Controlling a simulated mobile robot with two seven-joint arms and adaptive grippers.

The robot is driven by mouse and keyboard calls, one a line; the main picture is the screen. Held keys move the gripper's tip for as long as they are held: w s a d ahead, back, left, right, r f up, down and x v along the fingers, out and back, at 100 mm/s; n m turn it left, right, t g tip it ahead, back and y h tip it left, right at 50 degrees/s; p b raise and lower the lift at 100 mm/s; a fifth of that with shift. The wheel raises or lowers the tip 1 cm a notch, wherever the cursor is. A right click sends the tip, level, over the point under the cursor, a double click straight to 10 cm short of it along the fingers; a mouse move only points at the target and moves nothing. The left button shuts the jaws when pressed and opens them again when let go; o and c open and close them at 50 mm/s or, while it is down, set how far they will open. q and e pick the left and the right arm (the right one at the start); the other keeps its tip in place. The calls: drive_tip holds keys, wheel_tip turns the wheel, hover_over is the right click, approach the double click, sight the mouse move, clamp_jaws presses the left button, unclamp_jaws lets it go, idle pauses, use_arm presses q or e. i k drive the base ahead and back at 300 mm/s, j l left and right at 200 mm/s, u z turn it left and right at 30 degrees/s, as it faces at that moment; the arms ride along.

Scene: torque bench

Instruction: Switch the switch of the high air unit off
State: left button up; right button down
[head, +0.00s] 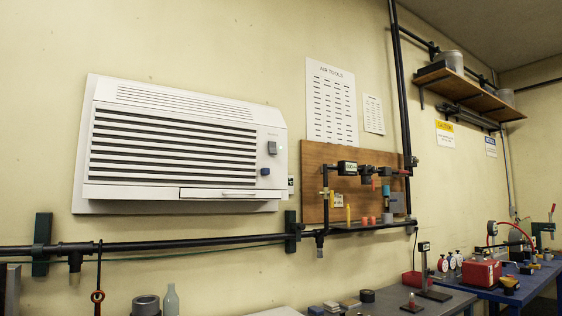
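The high air unit (190,196) is a white, louvred box mounted high on the wall in the left half of the head view. A small grey switch (272,148) sits on the right end of its front panel, below a tiny label. The switch is too small to tell which way it is set. A dark blue knob (265,171) sits just below the switch. Neither of my grippers shows in the head view, and nothing covers the switch.
A dark pipe (170,243) runs along the wall below the unit. A wooden tool board (312,180) with gauges is to its right. A bottle (170,300) and a grey cylinder (145,306) stand below. The wall before the unit is clear.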

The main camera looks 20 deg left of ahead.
sight(272, 146)
drive_tip(key=i+j+u, duration=0.1)
drive_tip(key=i+u, duration=0.15)
drive_tip(key=u, duration=0.15)
drive_tip(key=i+u, duration=0.55)
drive_tip(key=u, duration=0.8)
drive_tip(key=i+l, duration=0.05)
